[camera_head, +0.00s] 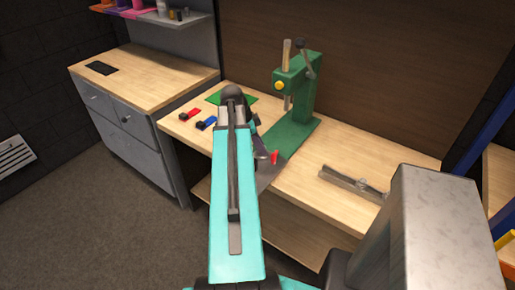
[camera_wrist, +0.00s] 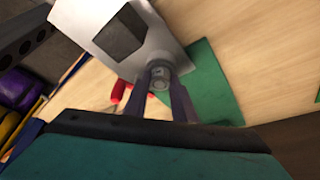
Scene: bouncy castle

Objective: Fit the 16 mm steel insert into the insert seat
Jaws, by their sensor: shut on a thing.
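My gripper (camera_wrist: 165,92) points down at the bench, its two dark fingers shut on a small round grey metal piece, the steel insert (camera_wrist: 160,76). In the head view my arm hides most of the gripper (camera_head: 266,152), which is by the front of the green press base. A grey plate (camera_wrist: 85,12) with a dark square opening lies just beyond the fingertips in the wrist view; it shows in the head view (camera_head: 267,177) too. I cannot make out the insert seat for certain, nor whether the insert touches anything below.
The green lever press (camera_head: 304,95) stands right behind the gripper. A red part (camera_head: 275,157) is close beside the fingers. Red (camera_head: 189,115) and blue (camera_head: 206,123) items lie at the bench's left. A grey metal fixture (camera_head: 345,181) lies to the right, with clear wood between.

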